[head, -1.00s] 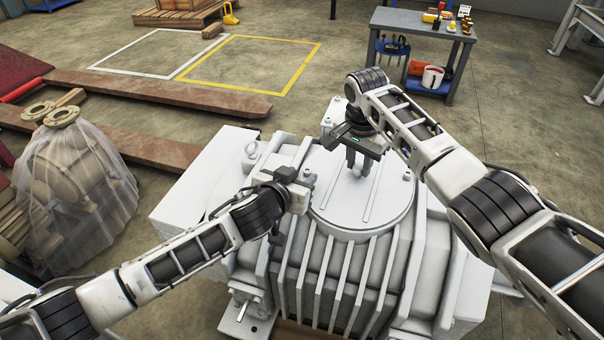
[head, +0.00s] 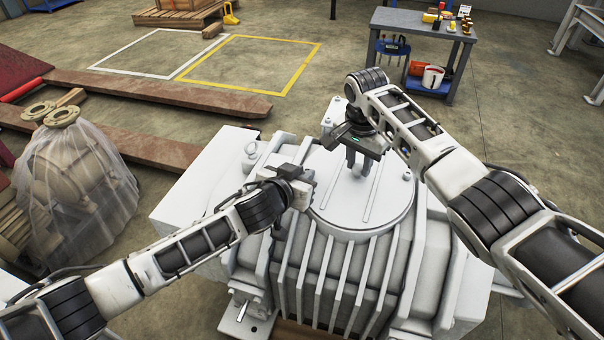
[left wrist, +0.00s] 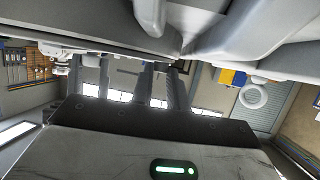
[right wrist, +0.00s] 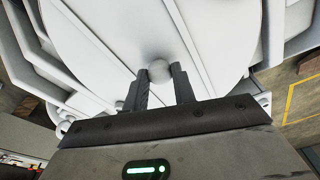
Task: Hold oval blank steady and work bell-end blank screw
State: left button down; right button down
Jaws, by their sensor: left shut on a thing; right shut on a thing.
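A large off-white vacuum machine (head: 335,262) carries a round flat cover (head: 335,200) on top. My right gripper (head: 358,168) points down over this cover. In the right wrist view its fingers (right wrist: 160,82) are shut on a small round knob (right wrist: 159,71) standing on the cover. I cannot tell whether this is the oval blank. My left gripper (head: 303,186) is at the cover's left edge, close beside the machine. In the left wrist view its fingers (left wrist: 143,72) reach up beneath large pale machine surfaces. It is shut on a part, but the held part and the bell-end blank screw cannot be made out.
A plastic-wrapped machine (head: 75,190) stands at the left beside long rusty beams (head: 160,92). A grey workbench (head: 420,25) with small items and buckets stands at the back right. Yellow and white floor markings (head: 250,65) enclose bare floor behind.

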pick_arm(q)
jog(key=shift+w+a+m+g+h, duration=0.15)
jog(key=shift+m+g+h, duration=0.55)
jog(key=shift+m+h, duration=0.4)
jog(key=m+g+h, duration=0.2)
jog(key=m, duration=0.1)
jog(key=shift+w+r+h, duration=0.1)
jog(key=shift+w+h, duration=0.05)
jog(key=shift+h, duration=0.25)
jog(key=shift+w+a+m+g+h, duration=0.15)
jog(key=shift+m+g+h, duration=0.15)
jog(key=shift+m+g, duration=0.2)
jog(key=shift+w+a+m+g+h, duration=0.1)
jog(key=shift+m+g+h, duration=0.2)
jog(key=shift+m+g, duration=0.4)
jog(key=shift+g, duration=0.1)
jog(key=c, duration=1.4)
grip_release()
jog(key=shift+o, duration=0.3)
jog(key=shift+a, duration=0.15)
